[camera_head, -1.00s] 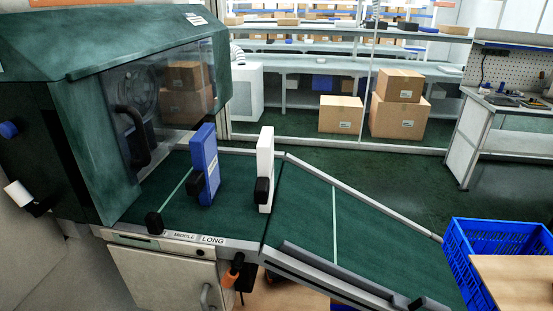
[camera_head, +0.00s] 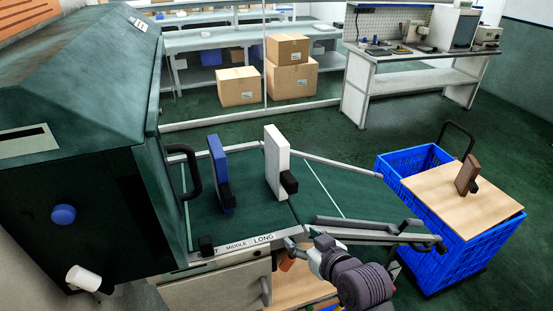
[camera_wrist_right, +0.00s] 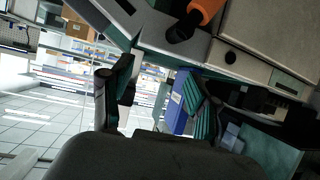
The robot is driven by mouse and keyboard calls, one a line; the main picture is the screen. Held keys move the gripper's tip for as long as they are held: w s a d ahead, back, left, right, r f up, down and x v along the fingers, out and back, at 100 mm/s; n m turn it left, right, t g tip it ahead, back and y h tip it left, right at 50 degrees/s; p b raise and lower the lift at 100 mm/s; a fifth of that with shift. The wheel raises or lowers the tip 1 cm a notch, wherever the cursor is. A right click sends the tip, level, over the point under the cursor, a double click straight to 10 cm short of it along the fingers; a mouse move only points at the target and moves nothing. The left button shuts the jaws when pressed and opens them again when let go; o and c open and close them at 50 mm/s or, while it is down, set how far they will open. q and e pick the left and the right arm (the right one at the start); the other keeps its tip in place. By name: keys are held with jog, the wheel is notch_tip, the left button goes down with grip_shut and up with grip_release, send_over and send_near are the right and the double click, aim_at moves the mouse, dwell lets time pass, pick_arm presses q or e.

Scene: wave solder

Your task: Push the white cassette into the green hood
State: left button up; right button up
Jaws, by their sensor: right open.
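The white cassette (camera_head: 277,160) stands upright on the green sloped bench (camera_head: 235,225), with a black knob on its side. The green hood (camera_head: 100,90) is at the left. The blue cassette (camera_head: 217,170) stands between the hood and the white cassette. My right gripper (camera_head: 314,257) is low at the bench's front edge, in front of and below the white cassette, apart from it. In the right wrist view, its two fingers (camera_wrist_right: 157,98) are spread and empty, with the blue cassette (camera_wrist_right: 180,105) beyond. My left gripper is not in view.
A rail (camera_head: 345,226) runs along the bench's front right. A blue crate (camera_head: 440,260) with a wooden board (camera_head: 440,200) and a brown block (camera_head: 467,175) stands at the right. An orange handle (camera_head: 287,262) hangs below the bench edge.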

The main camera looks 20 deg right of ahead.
aim_at(285, 153)
jog(key=w+d+r+m+t, duration=0.15)
jog(key=w+r+t, duration=0.45)
jog(key=r, duration=0.6)
jog(key=shift+n+g, duration=0.25)
jog(key=shift+g, duration=0.05)
jog(key=w+p, duration=0.2)
jog(key=w, duration=0.7)
jog(key=shift+w+r, duration=0.1)
jog(key=shift+r, duration=0.05)
jog(key=w, duration=0.1)
jog(key=w+p, duration=0.1)
jog(key=w, duration=0.1)
jog(key=w+a+p, duration=0.1)
jog(key=w, duration=0.1)
jog(key=shift+w, duration=0.25)
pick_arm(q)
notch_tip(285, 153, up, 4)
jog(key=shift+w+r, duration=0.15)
pick_arm(e)
jog(key=shift+s, duration=0.1)
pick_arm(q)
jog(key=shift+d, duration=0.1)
pick_arm(e)
grip_shut()
